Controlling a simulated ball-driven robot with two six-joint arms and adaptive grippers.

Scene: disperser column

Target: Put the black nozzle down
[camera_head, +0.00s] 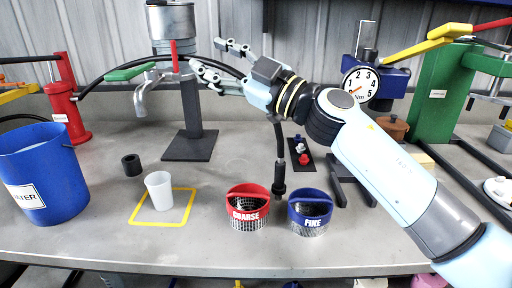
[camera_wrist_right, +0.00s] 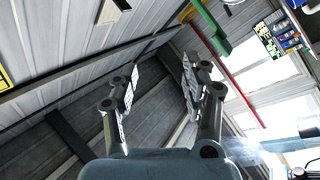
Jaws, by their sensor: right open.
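A short hollow black cylinder (camera_head: 131,164), which looks like the black nozzle, stands on the bench at the left, apart from my gripper. My right gripper (camera_head: 207,56) is high above the bench, beside the metal tap (camera_head: 146,92), with its fingers spread. The right wrist view shows the same gripper (camera_wrist_right: 158,88) with a clear gap between the fingers and nothing in it. Whether its fingers touch the tap's column is unclear. My left gripper is not in view.
A white cup (camera_head: 158,190) stands inside a yellow square outline (camera_head: 140,221). A blue bucket (camera_head: 62,170) is at the left. Red COARSE (camera_head: 247,215) and blue FINE (camera_head: 311,214) sieves are at front centre. A black strip (camera_head: 297,153) holds small coloured pieces. A dial (camera_head: 360,84) is behind my arm.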

